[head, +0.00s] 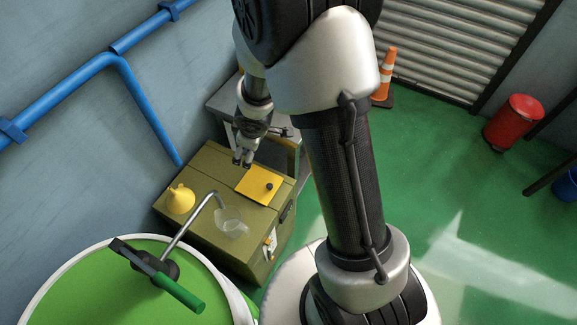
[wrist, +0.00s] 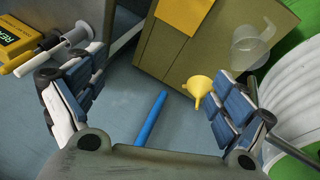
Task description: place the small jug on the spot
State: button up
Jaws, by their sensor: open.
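The small jug (head: 232,224) is clear and stands on the olive chest (head: 222,262), beside the bent metal spout. It also shows in the wrist view (wrist: 252,46) at the upper right. A flat yellow square (head: 254,183), which looks like the spot, lies on the chest lid with a small dark round thing on it. Part of the yellow square shows at the top of the wrist view (wrist: 184,12). My gripper (head: 243,162) is above the far side of the chest, near the yellow square and apart from the jug. Its fingers are spread and empty in the wrist view (wrist: 150,98).
A yellow funnel (head: 180,199) stands on the chest's left side. A green-topped drum (head: 75,285) with a hand pump (head: 160,272) is in front, its spout reaching over the chest. A grey surface (head: 225,97) lies behind. Open green floor (head: 450,215) is at right.

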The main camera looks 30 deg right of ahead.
jog(key=s+d+r+m+h, duration=0.1)
jog(key=s+d+r+m, duration=0.2)
jog(key=r, duration=0.6)
jog(key=s+d+r+m+h, duration=0.1)
jog(key=s+r+m, duration=0.1)
jog(key=s+r, duration=0.55)
jog(key=s+a+r+m+y, duration=0.1)
jog(key=s+a+r+m, duration=0.1)
jog(key=s, duration=0.5)
jog(key=s+a+r+m+y, duration=0.1)
jog(key=s+a+r+m, duration=0.1)
jog(key=s+r, duration=0.3)
jog(key=s+a, duration=0.1)
jog(key=s, duration=0.2)
jog(key=shift+s+a+r, duration=0.25)
jog(key=shift+s, duration=0.05)
jog(key=shift+c, duration=0.5)
